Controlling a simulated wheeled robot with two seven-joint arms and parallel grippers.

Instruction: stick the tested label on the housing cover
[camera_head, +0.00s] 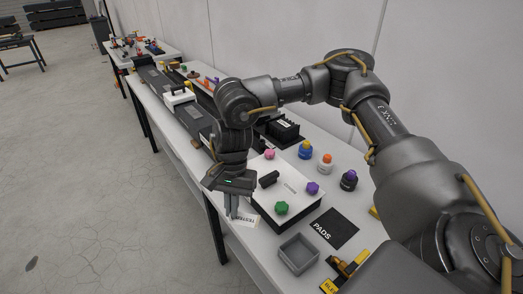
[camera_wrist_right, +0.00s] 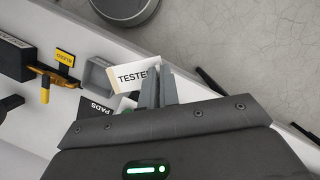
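The tested label (camera_head: 248,219) is a small white card with black lettering, at the front edge of the bench in the head view. The housing cover (camera_head: 291,187) is a white-topped block with dark sides, just right of the gripper. It carries a black handle and pink, green and purple knobs. My left gripper is not in view.
A grey open bin (camera_head: 297,254) and a black PADS mat (camera_head: 335,229) lie in front of the cover. A yellow-black tool (camera_head: 345,268) lies near the bin. Open floor lies left of the bench.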

